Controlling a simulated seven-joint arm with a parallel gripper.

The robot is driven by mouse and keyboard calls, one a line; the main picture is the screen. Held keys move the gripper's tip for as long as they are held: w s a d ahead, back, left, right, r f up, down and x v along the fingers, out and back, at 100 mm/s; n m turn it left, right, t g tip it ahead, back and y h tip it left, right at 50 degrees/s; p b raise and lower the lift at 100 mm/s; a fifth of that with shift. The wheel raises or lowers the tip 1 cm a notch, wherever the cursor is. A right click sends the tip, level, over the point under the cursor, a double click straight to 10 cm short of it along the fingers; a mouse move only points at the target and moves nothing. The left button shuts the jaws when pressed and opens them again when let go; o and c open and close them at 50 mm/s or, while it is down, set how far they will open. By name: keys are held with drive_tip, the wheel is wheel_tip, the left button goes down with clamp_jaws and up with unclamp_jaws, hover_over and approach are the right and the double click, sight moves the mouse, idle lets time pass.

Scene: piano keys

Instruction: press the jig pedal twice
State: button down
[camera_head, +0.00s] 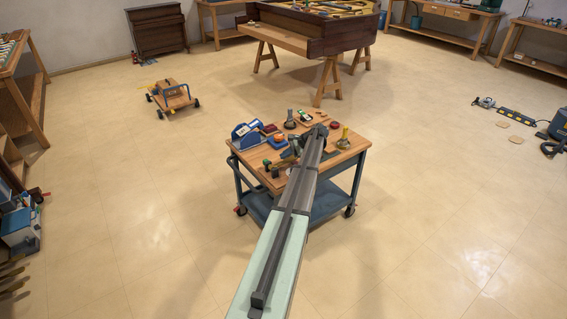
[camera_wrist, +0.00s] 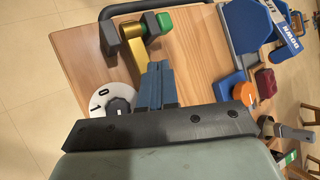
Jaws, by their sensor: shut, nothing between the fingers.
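In the head view my arm hides the fingertips.
A round 0/1 dial (camera_wrist: 114,98) is left of my fingers. An orange knob (camera_wrist: 244,93) and a red block (camera_wrist: 265,83) lie right. Upright fittings (camera_head: 290,120) crowd the cart top (camera_head: 316,116).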

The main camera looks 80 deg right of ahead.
sight(285, 162)
drive_tip(key=shift+f, duration=0.2)
drive_tip(key=shift+f, duration=0.25)
drive_tip(key=shift+f, duration=0.85)
idle(1.4)
drive_tip(key=shift+r, duration=1.25)
drive_tip(key=shift+r, duration=0.15)
drive_tip(key=shift+r, duration=2.35)
idle(0.6)
